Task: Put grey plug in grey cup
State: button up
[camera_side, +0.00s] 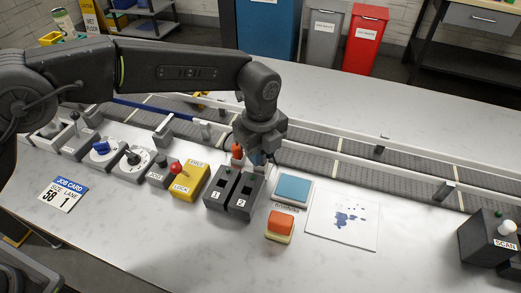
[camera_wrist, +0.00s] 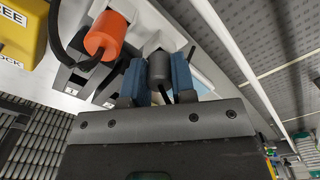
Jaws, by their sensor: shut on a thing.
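My gripper (camera_side: 258,160) is above the area just behind two dark socket blocks (camera_side: 221,190), pointing down. In the wrist view its two blue fingers (camera_wrist: 158,80) are closed on the grey plug (camera_wrist: 158,66), a dark grey cylinder with a black cord. In the side view the plug is hidden by the gripper. An orange plug (camera_side: 237,151) is just left of the gripper; it also shows in the wrist view (camera_wrist: 103,38) with a black cord. I cannot make out a grey cup for certain; the area under the plug is partly hidden.
A yellow box with a red knob (camera_side: 189,182) is left of the blocks. A blue pad (camera_side: 293,188), an orange-topped block (camera_side: 280,225) and a stained white sheet (camera_side: 342,220) lie right. The conveyor (camera_side: 330,158) runs behind.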

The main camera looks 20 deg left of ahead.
jog(key=o, duration=0.9)
jog(key=shift+f, duration=0.1)
notch_tip(320, 180, up, 12)
dwell(0.3)
